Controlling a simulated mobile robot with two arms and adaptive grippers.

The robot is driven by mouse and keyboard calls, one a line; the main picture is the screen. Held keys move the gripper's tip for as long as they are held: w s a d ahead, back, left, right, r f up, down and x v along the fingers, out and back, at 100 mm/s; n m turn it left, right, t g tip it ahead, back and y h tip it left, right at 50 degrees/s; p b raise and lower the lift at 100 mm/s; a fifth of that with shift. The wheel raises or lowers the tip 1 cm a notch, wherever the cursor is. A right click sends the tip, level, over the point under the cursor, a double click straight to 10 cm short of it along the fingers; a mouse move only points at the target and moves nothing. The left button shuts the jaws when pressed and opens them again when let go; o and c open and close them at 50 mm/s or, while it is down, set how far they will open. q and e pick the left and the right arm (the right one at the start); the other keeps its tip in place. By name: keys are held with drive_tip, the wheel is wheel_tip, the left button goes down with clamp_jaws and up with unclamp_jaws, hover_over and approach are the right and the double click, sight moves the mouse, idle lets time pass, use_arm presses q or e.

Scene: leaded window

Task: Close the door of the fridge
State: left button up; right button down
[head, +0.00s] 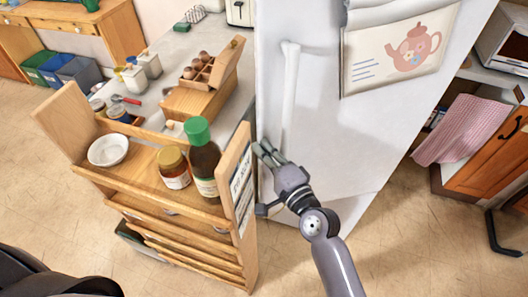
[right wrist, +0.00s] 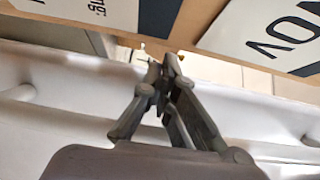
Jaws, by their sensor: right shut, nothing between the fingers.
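The white fridge door (head: 330,125) stands in the middle of the head view, with a long vertical handle (head: 289,95) near its left edge. I cannot tell for sure how far the door stands open. My right gripper (head: 262,148) is shut and empty, at the left edge of the door below the handle. In the right wrist view the closed fingers (right wrist: 164,65) lie over the white door surface (right wrist: 70,110) and point towards a gap beside a wooden panel. Whether they touch the door is unclear. My left gripper is out of view.
A wooden shelf cart (head: 150,190) with bottles, a jar and a bowl stands close left of the fridge. Behind it, a counter (head: 185,50) holds an egg box (head: 197,70). A teapot picture (head: 400,50) hangs on the fridge. Floor (head: 430,235) at lower right is mostly clear.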

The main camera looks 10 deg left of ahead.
sight(258, 133)
drive_tip(key=w, duration=0.1)
drive_tip(key=w+a, duration=0.1)
drive_tip(key=w, duration=0.1)
drive_tip(key=shift+w+a+b, duration=0.1)
drive_tip(key=shift+a+b, duration=0.25)
drive_tip(key=shift+w+a+r, duration=0.15)
drive_tip(key=shift+w+a, duration=0.05)
drive_tip(key=shift+w, duration=0.15)
drive_tip(key=shift+w+a, duration=0.15)
drive_tip(key=shift+w, duration=0.1)
drive_tip(key=shift+w+a, duration=0.2)
drive_tip(key=shift+w, duration=0.05)
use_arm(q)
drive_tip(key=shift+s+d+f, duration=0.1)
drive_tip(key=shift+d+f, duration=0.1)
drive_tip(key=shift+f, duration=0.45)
use_arm(e)
drive_tip(key=shift+s+d, duration=0.1)
